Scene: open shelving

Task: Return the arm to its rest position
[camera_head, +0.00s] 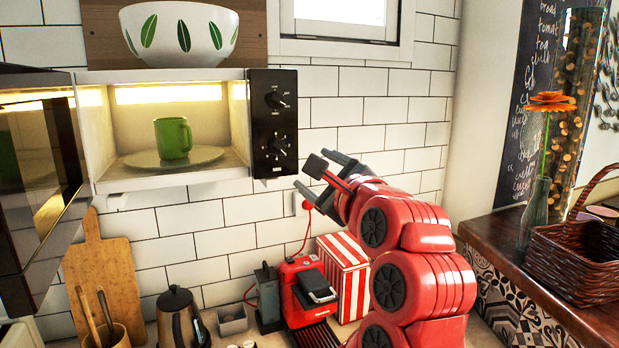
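My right arm, red with black joint discs, comes up from the lower right. Its gripper (312,168) is in front of the white tiled wall, just right of the microwave's control panel (273,122). Its two grey fingers are spread apart with no object between them. The microwave (167,183) is open and lit inside, and its dark door (38,190) is swung out to the left. A green mug (173,138) stands upright on a round plate (145,160) inside. My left gripper is not in view.
A white bowl with green leaves (180,38) stands on the microwave. Below are a red coffee machine (303,290), a striped box (343,278), a kettle (178,318) and a cutting board (105,275). At right, a wooden ledge holds a flower vase (534,215) and wicker basket (578,262).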

